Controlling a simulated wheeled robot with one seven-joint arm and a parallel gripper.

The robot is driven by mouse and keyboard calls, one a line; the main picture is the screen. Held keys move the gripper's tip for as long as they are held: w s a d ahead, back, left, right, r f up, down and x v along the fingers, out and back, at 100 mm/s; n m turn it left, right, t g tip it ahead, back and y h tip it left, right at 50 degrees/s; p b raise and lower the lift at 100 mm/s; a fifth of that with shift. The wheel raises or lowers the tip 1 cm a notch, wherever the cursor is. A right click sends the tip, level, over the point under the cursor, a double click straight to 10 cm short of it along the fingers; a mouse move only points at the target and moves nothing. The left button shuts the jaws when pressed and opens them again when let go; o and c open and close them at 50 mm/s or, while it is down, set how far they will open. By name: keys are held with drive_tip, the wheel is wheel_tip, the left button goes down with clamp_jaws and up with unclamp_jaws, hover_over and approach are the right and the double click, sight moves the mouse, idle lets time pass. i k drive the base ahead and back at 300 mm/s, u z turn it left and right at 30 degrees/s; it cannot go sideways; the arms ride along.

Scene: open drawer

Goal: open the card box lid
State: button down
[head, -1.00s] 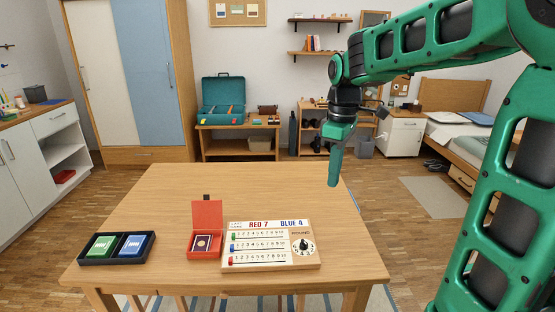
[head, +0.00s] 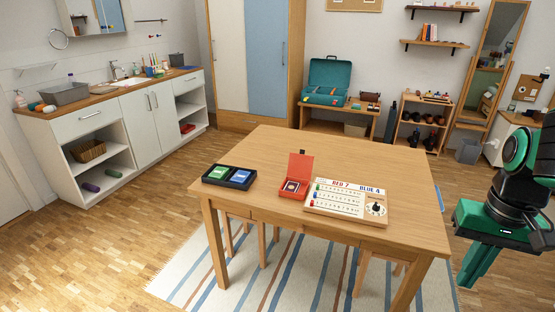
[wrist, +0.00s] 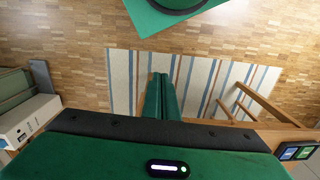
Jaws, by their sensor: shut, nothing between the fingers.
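The red card box (head: 293,188) stands on the wooden table, left of the scoreboard. Its red lid (head: 300,166) is raised, standing upright at the back edge, with a small dark tab on top. A dark card deck shows inside the box. My gripper (head: 477,275) is at the right of the head view, beyond the table's right edge and well apart from the box. In the wrist view my gripper's green fingers (wrist: 160,96) are together with nothing between them, above the striped rug. The box is not seen in the wrist view.
The wooden scoreboard (head: 340,198) sits right of the box. A black tray (head: 229,184) with green and blue card decks lies to the left. The back of the table (head: 340,148) is clear. A striped rug (head: 190,275) lies below.

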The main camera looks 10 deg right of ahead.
sight(300, 165)
drive_tip(key=u, duration=0.35)
drive_tip(key=k, duration=0.8)
drive_tip(key=u, duration=0.4)
drive_tip(key=i, duration=1.3)
drive_tip(key=z, duration=0.65)
drive_tip(key=i, duration=1)
drive_tip(key=z, duration=0.45)
